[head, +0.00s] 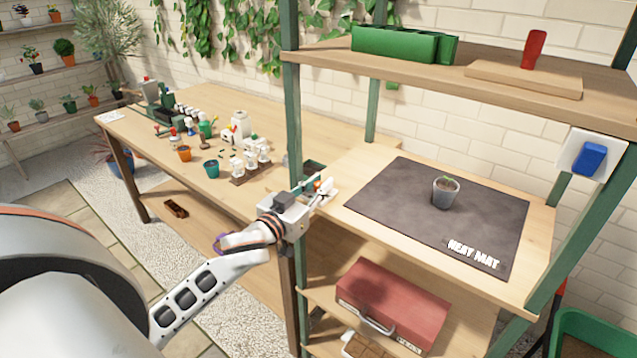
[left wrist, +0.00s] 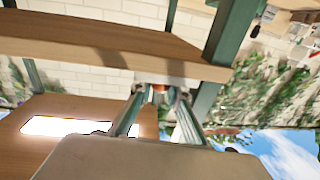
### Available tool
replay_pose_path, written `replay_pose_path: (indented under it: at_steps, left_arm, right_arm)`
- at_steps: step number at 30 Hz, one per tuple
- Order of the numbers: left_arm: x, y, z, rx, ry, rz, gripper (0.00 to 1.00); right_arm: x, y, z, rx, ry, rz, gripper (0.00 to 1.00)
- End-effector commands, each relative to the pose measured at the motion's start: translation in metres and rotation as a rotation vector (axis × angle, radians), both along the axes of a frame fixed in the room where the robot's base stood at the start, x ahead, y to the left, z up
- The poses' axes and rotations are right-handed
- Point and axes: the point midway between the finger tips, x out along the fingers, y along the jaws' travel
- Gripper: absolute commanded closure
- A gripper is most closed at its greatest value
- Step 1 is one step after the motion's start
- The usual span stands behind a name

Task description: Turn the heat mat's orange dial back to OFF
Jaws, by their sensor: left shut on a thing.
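My left gripper (head: 314,188) is at the left edge of the mid-level shelf, beside the green post. It is shut on the small orange dial (head: 317,185). In the left wrist view, the orange dial (left wrist: 160,87) shows between the two fingertips of my left gripper (left wrist: 159,92), in front of a pale plate below the wooden shelf edge. The dial's marks and setting cannot be read, as the fingers cover most of it. The dark grey heat mat (head: 385,205) lies flat on the shelf, lettered HEAT MAT. My right gripper is not in view.
A grey pot with a seedling (head: 446,193) stands on the mat. A red case (head: 390,305) lies on the shelf below. A blue switch (head: 590,158) is on the right post. The potting bench (head: 285,130) at left holds several pots and bottles. The upper shelf (head: 430,72) overhangs.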

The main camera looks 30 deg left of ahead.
Motion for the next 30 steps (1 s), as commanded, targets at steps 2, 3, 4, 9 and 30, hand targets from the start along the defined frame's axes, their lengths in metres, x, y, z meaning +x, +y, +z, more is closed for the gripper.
replay_pose_path:
  at_steps: [2, 3, 4, 9, 30]
  left_arm:
    - [0.0, 0.0, -0.001, 0.001, 0.001, 0.0, 1.0]
    - [0.0, 0.0, -0.001, 0.001, 0.002, 0.0, 1.0]
    - [0.0, 0.0, -0.001, 0.001, 0.002, 0.0, 1.0]
    - [0.0, 0.0, -0.001, 0.001, 0.002, 0.001, 0.76]
    - [-0.053, -0.001, -0.002, 0.0, 0.004, 0.001, 0.76]
  right_arm:
    - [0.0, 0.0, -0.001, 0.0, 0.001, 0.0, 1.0]
    - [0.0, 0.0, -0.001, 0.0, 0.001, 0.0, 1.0]
    - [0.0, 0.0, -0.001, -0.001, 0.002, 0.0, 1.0]
    - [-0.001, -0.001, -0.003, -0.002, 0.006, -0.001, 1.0]
    - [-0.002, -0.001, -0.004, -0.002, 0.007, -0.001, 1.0]
